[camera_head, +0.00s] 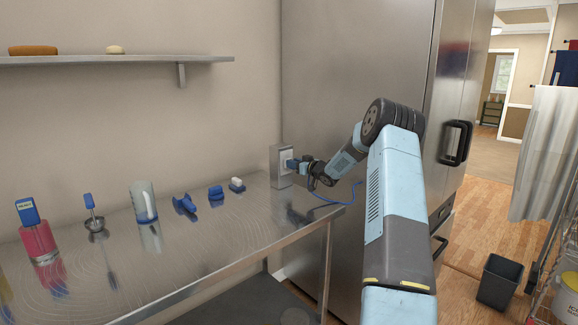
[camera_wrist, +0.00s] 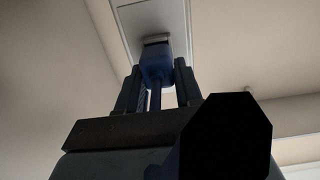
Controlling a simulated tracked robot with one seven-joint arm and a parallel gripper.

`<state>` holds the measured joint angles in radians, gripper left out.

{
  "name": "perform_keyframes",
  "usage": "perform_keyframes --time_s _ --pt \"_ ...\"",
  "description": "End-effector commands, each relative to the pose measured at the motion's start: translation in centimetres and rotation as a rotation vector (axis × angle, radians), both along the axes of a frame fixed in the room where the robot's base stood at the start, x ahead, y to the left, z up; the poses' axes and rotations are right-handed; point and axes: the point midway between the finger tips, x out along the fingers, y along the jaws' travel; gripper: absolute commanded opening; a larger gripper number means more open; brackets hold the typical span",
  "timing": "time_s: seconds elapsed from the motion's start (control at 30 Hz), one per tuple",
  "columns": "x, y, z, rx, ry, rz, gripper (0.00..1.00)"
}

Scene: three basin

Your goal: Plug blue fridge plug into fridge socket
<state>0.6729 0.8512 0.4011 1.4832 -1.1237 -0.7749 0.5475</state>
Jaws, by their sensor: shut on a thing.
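The blue fridge plug (camera_head: 292,163) is at the fridge socket (camera_head: 284,156), a pale plate on a grey box by the wall and fridge. My gripper (camera_head: 299,166) is shut on the plug, behind its front end. In the wrist view, the plug (camera_wrist: 157,66) sits between the two dark fingers of my gripper (camera_wrist: 158,78). Its front end is up against or very close to the white socket plate (camera_wrist: 138,20). I cannot tell how far its prongs are in. A blue cord (camera_head: 328,199) hangs from the plug over the table edge.
The steel table (camera_head: 230,238) holds a red soap bottle (camera_head: 38,241), a blue-handled brush (camera_head: 93,212), a clear jug (camera_head: 143,202) and several small blue items. The large steel fridge (camera_head: 345,80) stands right behind my arm. A wall shelf (camera_head: 120,60) hangs at upper left.

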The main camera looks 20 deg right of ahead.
Motion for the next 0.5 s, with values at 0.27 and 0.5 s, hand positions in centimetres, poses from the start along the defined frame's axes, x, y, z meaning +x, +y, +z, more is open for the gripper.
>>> perform_keyframes --time_s 0.27,0.5 --pt "0.25 0.08 0.03 0.0 0.0 0.0 0.0" --pt "0.25 0.09 0.03 0.0 0.0 0.0 0.43"
